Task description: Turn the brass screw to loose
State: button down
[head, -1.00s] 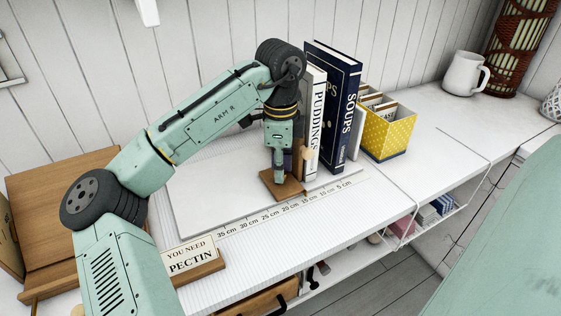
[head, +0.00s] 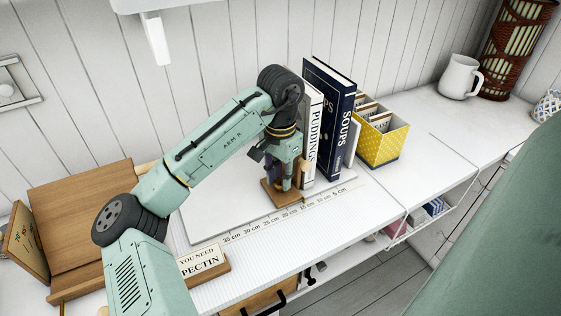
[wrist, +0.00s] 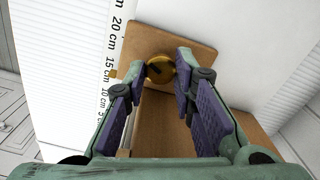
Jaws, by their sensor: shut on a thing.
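The brass screw (wrist: 160,69) has a round head and shows in the wrist view between the tips of my gripper (wrist: 161,76). The purple-padded fingers are closed on it from both sides, hiding parts of its edge. It sits at a wooden bookend, whose base (wrist: 142,48) lies on the white board. In the head view my gripper (head: 287,184) points down over the wooden base (head: 270,198), beside the books. The screw itself is hidden there by my gripper.
The PUDDINGS book (head: 312,135) and SOUPS book (head: 328,120) stand close right of my gripper. A yellow card box (head: 383,143) is beyond them. A centimetre scale (head: 290,213) runs along the front. A PECTIN sign (head: 203,261) stands front left. The board left of the bookend is clear.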

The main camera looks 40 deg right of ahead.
jog(key=n, duration=0.5)
jog(key=shift+n, duration=0.3)
jog(key=n, duration=1.1)
jog(key=shift+n, duration=0.4)
jog(key=n, duration=0.5)
jog(key=shift+n, duration=0.4)
jog(key=c, duration=1.6)
grip_release()
